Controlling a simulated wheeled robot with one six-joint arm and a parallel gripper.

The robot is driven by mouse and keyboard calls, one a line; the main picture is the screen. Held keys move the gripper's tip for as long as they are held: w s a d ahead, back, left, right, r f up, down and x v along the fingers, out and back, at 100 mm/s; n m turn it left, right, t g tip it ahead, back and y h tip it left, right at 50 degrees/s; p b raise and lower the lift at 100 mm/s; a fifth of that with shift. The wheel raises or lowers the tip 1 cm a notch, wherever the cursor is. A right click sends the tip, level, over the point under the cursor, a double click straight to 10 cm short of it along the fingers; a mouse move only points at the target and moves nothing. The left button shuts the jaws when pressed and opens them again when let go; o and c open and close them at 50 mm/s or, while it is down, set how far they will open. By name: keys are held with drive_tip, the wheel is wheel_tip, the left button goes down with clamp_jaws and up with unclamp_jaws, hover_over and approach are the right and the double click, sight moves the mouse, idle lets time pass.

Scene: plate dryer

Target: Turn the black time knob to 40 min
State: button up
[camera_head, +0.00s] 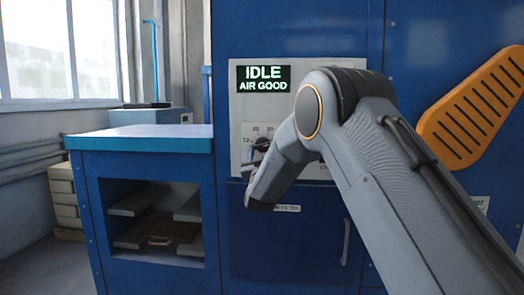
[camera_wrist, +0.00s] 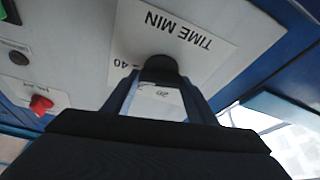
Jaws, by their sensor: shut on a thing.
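The black time knob (camera_wrist: 160,68) is in the upper middle of the wrist view, on a white plate whose upside-down label reads TIME MIN. My gripper (camera_wrist: 161,80) is shut on it, with one finger on each side. The number 40 shows just left of the knob, and part of another number shows between the fingers. In the head view the knob (camera_head: 262,144) is on the dial under the display, partly hidden by my gripper. The knob's pointer cannot be made out.
The display (camera_head: 263,79) reads IDLE, AIR GOOD. A red knob (camera_wrist: 41,104) and a dark round button (camera_wrist: 18,57) are on the panel. A blue bench (camera_head: 140,138) stands left of the cabinet. A door handle (camera_head: 346,242) is below my arm. An orange slotted guard (camera_head: 475,107) is at right.

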drive_tip(key=o, duration=1.1)
drive_tip(key=shift+c, duration=0.2)
drive_tip(key=v, duration=0.8)
drive_tip(key=shift+a, duration=0.1)
